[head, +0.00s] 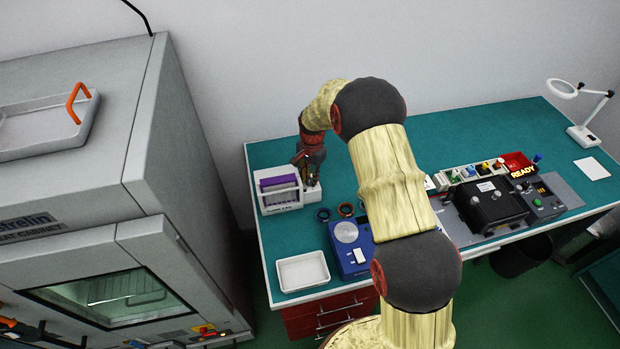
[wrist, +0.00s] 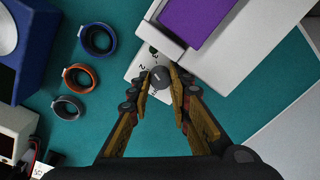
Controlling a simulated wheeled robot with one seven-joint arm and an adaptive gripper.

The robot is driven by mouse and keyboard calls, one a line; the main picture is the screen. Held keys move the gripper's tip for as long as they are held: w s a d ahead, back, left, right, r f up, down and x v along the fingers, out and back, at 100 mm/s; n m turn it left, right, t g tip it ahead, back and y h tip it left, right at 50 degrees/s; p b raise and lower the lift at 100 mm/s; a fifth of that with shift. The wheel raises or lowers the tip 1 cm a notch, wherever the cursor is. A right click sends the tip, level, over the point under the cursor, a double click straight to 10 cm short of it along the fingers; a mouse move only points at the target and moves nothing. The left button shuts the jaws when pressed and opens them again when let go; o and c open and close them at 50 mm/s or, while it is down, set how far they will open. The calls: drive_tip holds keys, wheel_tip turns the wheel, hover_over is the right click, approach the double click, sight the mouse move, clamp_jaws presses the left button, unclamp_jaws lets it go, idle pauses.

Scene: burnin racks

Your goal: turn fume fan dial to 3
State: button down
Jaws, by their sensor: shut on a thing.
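The fume fan dial (wrist: 160,77) is a dark round knob on a pale panel (wrist: 140,69) with printed numbers, at the side of a white unit with a purple panel (wrist: 193,16). My gripper (wrist: 161,80) is shut on the dial, with a finger on each side of it. The fingers hide part of the printed scale, and I cannot read which number the dial points to. In the head view the white fume unit (head: 283,207) stands at the left end of the teal bench, and my gripper (head: 312,178) is at its right side; the dial is hidden there.
Several rings, such as an orange one (wrist: 80,78), lie near the gripper. A blue device (head: 346,262) and a white tray (head: 303,271) stand toward the bench front. A grey cabinet (head: 80,130) stands left of the bench. A black test unit (head: 490,203) is at the right.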

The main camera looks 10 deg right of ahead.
sight(310, 180)
drive_tip(key=shift+m, duration=1.9)
drive_tip(key=c, duration=1.7)
unclamp_jaws()
drive_tip(key=shift+o, duration=0.4)
wheel_tip(310, 180, up, 12)
drive_tip(key=shift+s, duration=0.2)
